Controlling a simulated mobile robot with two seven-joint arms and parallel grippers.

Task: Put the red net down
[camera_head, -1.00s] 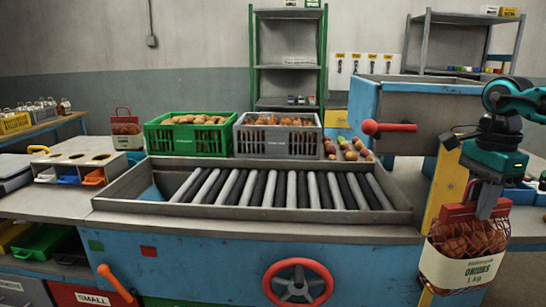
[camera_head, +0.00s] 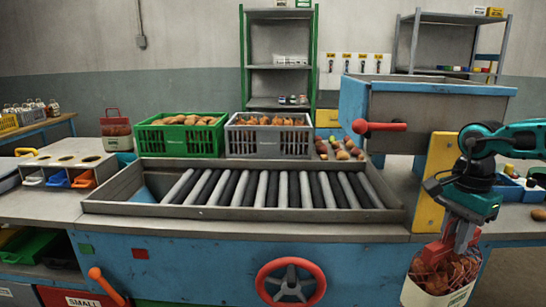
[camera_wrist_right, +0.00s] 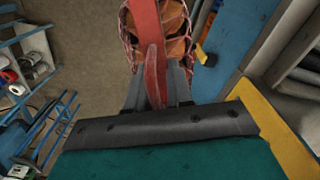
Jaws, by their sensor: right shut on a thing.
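The red net (camera_head: 440,270) is a mesh sack of onions with a white label and a red band on top. My right gripper (camera_head: 460,238) is shut on the red band at its top. The net hangs tilted at the lower right of the head view, in front of the machine's right end, with open floor beside it. In the right wrist view the red band runs between the fingers (camera_wrist_right: 158,92), and the onions in the net (camera_wrist_right: 178,22) show beyond them. My left gripper is out of view.
A similar red-topped sack (camera_head: 116,128) stands on the left bench beside a green crate (camera_head: 180,142) and a grey crate (camera_head: 268,142). The roller tray (camera_head: 240,212) is empty. A yellow post (camera_head: 432,180) stands close to my right arm. Blue bins (camera_head: 508,188) sit at right.

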